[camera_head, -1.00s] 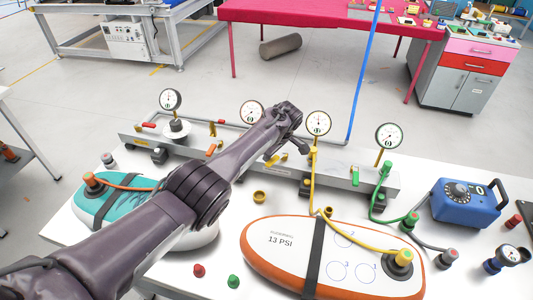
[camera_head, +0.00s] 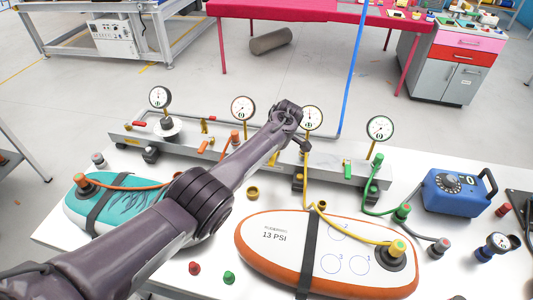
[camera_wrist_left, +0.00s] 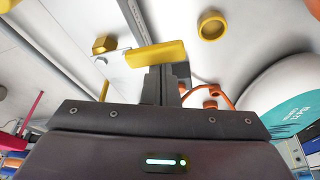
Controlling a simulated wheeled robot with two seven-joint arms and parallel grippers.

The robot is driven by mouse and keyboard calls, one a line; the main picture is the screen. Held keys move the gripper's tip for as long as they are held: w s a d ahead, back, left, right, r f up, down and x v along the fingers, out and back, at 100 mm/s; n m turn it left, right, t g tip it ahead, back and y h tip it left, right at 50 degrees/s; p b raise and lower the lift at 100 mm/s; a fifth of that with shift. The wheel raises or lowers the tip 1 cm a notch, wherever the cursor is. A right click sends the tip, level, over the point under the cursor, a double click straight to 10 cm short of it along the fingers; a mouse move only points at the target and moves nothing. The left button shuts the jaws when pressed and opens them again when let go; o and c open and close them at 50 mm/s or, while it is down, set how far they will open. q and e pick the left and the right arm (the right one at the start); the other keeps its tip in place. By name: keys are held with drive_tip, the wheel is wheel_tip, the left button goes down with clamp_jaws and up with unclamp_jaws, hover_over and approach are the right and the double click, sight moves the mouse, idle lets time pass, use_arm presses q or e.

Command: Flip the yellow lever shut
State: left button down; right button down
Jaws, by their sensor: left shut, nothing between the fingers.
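The yellow lever (camera_head: 273,158) is on the grey manifold rail (camera_head: 325,168), partly hidden by my left arm in the head view. In the left wrist view the yellow lever (camera_wrist_left: 156,54) is a flat bar lying crosswise at my fingertips. My left gripper (camera_head: 305,147) is over the rail, near the third gauge, with its fingers pointing down. In the wrist view my left gripper (camera_wrist_left: 162,72) is shut and empty, close to the lever. Whether it touches the lever I cannot tell. My right gripper is out of view.
Several gauges stand along the rail, including the white third gauge (camera_head: 311,117). A yellow hose (camera_head: 307,190) runs to the orange-edged board (camera_head: 270,262). A teal board (camera_head: 85,215) lies left. A blue pump box (camera_head: 458,192) stands right. A yellow ring (camera_wrist_left: 212,25) sits near the lever.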

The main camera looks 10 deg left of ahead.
use_arm(q)
drive_tip(key=shift+d, duration=0.15)
drive_tip(key=a+p, duration=0.2)
drive_tip(key=a, duration=0.2)
drive_tip(key=w+b+v, duration=0.1)
drive_tip(key=b+v, duration=0.1)
drive_tip(key=v, duration=0.7)
drive_tip(key=shift+d+r, duration=0.15)
drive_tip(key=shift+r, duration=0.3)
